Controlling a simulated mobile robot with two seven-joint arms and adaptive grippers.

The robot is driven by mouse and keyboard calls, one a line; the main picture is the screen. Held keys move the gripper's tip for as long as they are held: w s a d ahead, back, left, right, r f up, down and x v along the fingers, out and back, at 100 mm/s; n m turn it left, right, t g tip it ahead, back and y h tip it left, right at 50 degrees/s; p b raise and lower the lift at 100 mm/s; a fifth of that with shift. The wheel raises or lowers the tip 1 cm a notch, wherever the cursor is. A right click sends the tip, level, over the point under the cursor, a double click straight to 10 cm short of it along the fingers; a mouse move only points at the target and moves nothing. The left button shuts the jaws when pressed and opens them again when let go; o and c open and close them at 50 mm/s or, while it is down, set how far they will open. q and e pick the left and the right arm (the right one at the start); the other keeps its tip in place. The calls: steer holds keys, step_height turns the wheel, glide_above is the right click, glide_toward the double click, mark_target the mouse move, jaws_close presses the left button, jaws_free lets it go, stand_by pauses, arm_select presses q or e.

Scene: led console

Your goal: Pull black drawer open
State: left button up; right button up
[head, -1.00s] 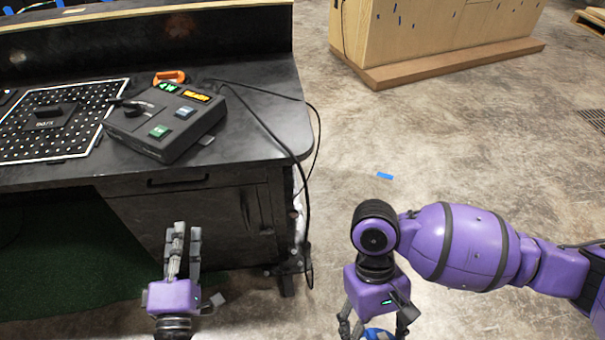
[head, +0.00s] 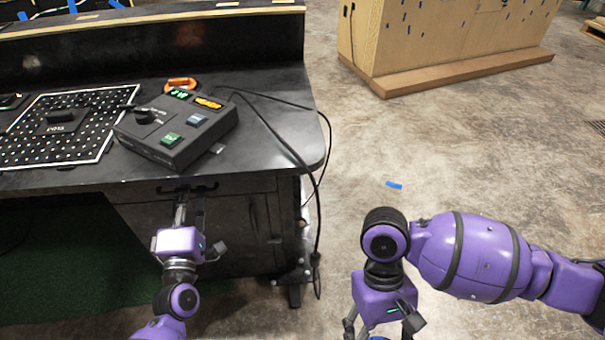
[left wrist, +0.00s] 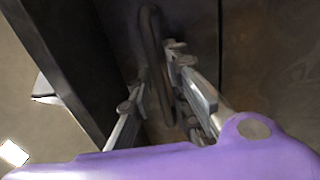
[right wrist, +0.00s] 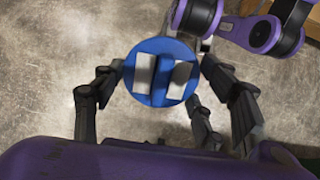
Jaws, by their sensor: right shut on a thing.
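The black drawer (head: 236,187) is a thin front under the tabletop, with a dark bar handle (head: 205,186); it looks shut. My left gripper (head: 189,198) is at the handle. In the left wrist view the handle (left wrist: 154,65) runs between the spread fingers (left wrist: 155,90), which are open around it; I cannot tell whether they touch it. My right gripper (right wrist: 160,85) is shut on a round blue object (right wrist: 160,50) with two pale blocks on its face. In the head view the right gripper (head: 378,332) hangs low, its fingertips cut off by the bottom edge.
A control box (head: 175,135) with lit displays, an orange object (head: 181,83) and a perforated panel (head: 85,122) are on the black desk (head: 275,130). Cables hang off its right corner. A cabinet door (head: 235,235) is below the drawer.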

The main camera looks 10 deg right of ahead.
arm_select(q)
steer(key=shift+w, duration=0.25)
jaws_close()
steer(key=shift+s, duration=0.1)
